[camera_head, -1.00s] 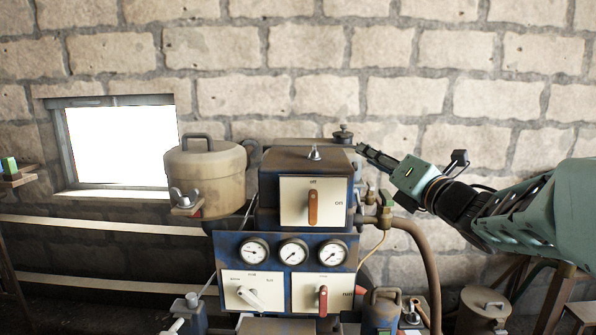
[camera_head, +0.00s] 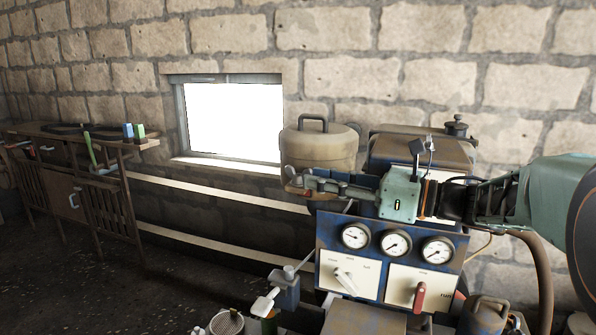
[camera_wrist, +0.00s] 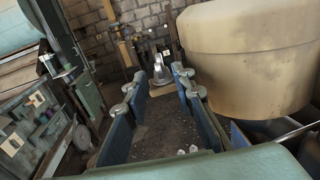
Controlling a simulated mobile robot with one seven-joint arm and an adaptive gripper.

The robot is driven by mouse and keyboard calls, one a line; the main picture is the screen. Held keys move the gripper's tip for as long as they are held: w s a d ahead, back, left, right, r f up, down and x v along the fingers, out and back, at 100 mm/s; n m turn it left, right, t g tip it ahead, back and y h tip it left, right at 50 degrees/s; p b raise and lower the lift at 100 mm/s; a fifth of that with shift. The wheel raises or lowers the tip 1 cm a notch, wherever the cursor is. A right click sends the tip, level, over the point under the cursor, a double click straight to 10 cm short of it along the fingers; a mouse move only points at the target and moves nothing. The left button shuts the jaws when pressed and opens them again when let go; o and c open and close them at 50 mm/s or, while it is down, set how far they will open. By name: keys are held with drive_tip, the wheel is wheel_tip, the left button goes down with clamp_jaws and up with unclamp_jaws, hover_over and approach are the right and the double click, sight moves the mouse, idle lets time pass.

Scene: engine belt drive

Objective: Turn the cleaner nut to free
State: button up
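The tan cleaner canister (camera_head: 318,148) stands at the left end of the engine, with a top handle. It also fills the upper right of the wrist view (camera_wrist: 250,55). My gripper (camera_head: 308,182) reaches in from the right, in front of the canister's lower part. Its fingers (camera_wrist: 160,78) are apart and empty. In the head view my fingers mostly hide the nut.
Below my gripper is a blue panel with three gauges (camera_head: 397,243) and switches with a white lever (camera_head: 346,281) and a red lever (camera_head: 419,297). Another wing nut (camera_head: 430,142) tops the box behind my wrist. A wooden bench (camera_head: 75,165) stands far left; floor between is open.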

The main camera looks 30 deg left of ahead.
sight(298, 175)
drive_tip(key=a+p, duration=0.1)
drive_tip(key=a, duration=0.4)
drive_tip(key=shift+a, duration=0.15)
clamp_jaws()
